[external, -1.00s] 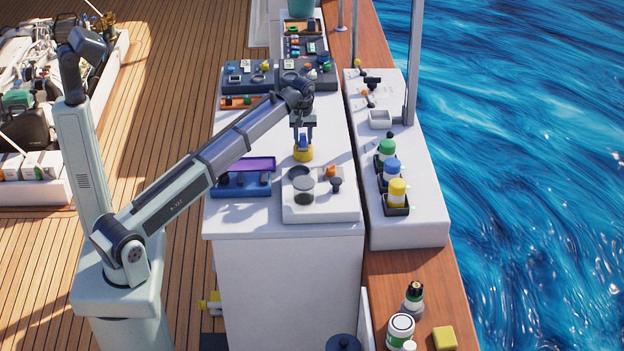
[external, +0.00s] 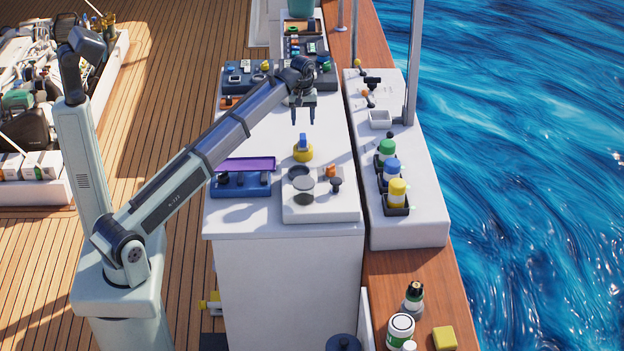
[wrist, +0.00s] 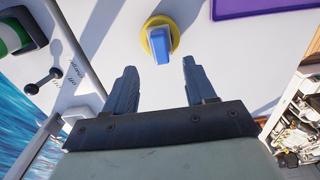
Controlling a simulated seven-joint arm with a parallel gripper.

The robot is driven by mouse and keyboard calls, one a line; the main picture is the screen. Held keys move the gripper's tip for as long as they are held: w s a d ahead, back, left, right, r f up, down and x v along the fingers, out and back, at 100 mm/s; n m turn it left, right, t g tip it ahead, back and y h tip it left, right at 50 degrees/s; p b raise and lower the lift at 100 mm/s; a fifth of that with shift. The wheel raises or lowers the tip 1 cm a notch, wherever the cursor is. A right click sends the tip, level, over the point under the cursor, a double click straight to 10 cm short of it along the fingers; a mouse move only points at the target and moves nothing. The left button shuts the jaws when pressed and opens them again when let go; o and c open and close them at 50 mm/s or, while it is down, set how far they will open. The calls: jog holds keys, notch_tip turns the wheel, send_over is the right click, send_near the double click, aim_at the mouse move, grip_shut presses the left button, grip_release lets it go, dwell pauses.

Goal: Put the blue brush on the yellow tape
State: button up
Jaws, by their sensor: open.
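The blue brush (external: 302,140) stands on the yellow tape (external: 303,154) on the white counter. In the wrist view the blue brush (wrist: 163,46) lies over the middle of the yellow tape (wrist: 149,26), with the yellow rim showing around it. My gripper (external: 304,122) is open and empty above the brush, apart from it. In the wrist view both fingers of my gripper (wrist: 158,75) are spread with nothing between them.
A blue tray with a purple edge (external: 243,177) stands at the front left of the counter. A white tray (external: 320,208) with round dark dishes is in front of the tape. Several capped bottles stand on the white ledge (external: 425,232) at the right.

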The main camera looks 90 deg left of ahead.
aim_at(303, 136)
jog(key=shift+r, duration=2.1)
